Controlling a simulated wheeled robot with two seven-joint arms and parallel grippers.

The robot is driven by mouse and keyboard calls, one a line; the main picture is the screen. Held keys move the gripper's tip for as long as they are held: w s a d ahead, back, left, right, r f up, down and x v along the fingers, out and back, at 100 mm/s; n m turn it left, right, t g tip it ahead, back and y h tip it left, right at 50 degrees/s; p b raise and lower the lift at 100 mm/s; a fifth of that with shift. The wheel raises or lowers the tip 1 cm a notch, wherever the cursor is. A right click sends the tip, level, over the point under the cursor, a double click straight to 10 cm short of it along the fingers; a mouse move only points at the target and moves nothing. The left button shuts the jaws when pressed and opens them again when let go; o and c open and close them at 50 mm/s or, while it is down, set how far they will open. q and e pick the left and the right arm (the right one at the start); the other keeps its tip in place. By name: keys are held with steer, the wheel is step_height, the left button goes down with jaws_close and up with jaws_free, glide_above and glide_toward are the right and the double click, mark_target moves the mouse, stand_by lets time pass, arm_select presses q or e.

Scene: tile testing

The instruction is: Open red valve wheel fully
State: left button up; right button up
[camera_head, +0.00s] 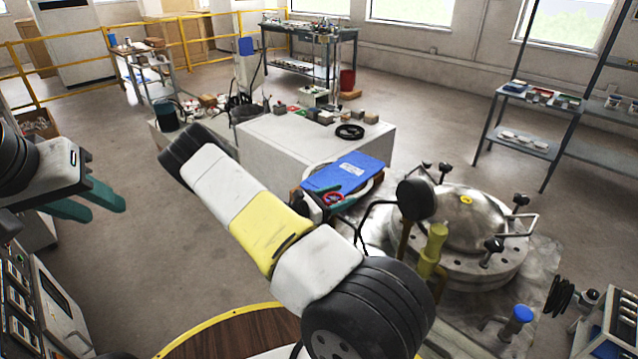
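The red valve wheel (333,197) shows as a small red ring near the centre, just in front of a blue flat object. My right gripper (345,195) is at the wheel, with teal fingers beside or across its rim. My own arm hides much of this gripper, and I cannot tell whether the fingers touch or close on the rim. My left gripper (108,205) is at the left over bare floor, far from the wheel. Its two teal fingers are apart with nothing between them.
A steel vessel with a domed lid (470,218) and clamp knobs stands right of the wheel. A yellow valve body (433,250) and a blue-capped post (518,318) stand in front. A white block (290,145) with a black handwheel (350,131) is behind. Floor at left is clear.

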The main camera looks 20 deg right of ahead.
steer(key=c, duration=0.7)
steer(key=n+t+y, duration=0.1)
steer(key=n+t, duration=0.1)
steer(key=t, duration=0.1)
steer(key=w+n+t+y, duration=0.1)
steer(key=n+t, duration=0.1)
steer(key=t, duration=0.1)
steer(key=shift+a+n+t, duration=0.2)
steer(key=shift+n+t, duration=0.1)
steer(key=o, duration=1.4)
steer(key=shift+c, duration=0.2)
steer(key=shift+a, duration=0.1)
